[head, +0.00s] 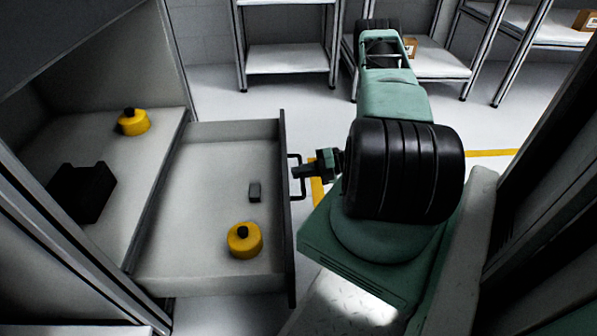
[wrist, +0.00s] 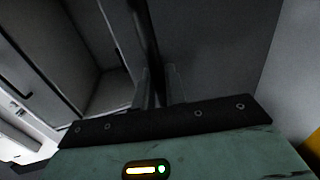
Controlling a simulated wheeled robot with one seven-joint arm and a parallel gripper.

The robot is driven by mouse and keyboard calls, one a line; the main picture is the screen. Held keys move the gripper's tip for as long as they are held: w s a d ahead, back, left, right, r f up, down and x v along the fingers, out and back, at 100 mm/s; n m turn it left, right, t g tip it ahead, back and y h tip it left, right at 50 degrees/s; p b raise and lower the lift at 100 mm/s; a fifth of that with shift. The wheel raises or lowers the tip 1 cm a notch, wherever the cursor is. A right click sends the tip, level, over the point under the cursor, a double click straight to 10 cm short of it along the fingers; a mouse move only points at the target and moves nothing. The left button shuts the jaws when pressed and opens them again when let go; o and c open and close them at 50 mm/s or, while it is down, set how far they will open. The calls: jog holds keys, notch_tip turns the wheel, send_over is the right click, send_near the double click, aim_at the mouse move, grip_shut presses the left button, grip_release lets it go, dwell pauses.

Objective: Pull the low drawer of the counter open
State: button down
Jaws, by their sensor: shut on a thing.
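The low drawer (head: 207,160) of the counter stands pulled out in the head view, with its inside showing. Its dark front panel (head: 288,205) carries a black bar handle (head: 297,176). My gripper (head: 305,172) is at this handle, shut on it. In the wrist view my gripper's fingers (wrist: 158,90) close around the dark bar, which runs up the picture. A yellow round object (head: 244,240) with a black knob and a small dark block (head: 255,191) lie inside the drawer.
On the counter's surface left of the drawer are another yellow round object (head: 134,122) and a black block (head: 82,192). Shelving racks (head: 290,58) stand at the back. Pale floor (head: 225,95) is clear behind the drawer. A dark upright structure (head: 545,170) is at the right.

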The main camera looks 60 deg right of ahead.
jog(key=c, duration=1.6)
grip_release()
jog(key=shift+o, duration=0.2)
jog(key=p+v, duration=0.5)
jog(key=v, duration=1.2)
jog(key=shift+s+p, duration=0.25)
jog(key=shift+p, duration=0.05)
jog(key=shift+d+f, duration=0.1)
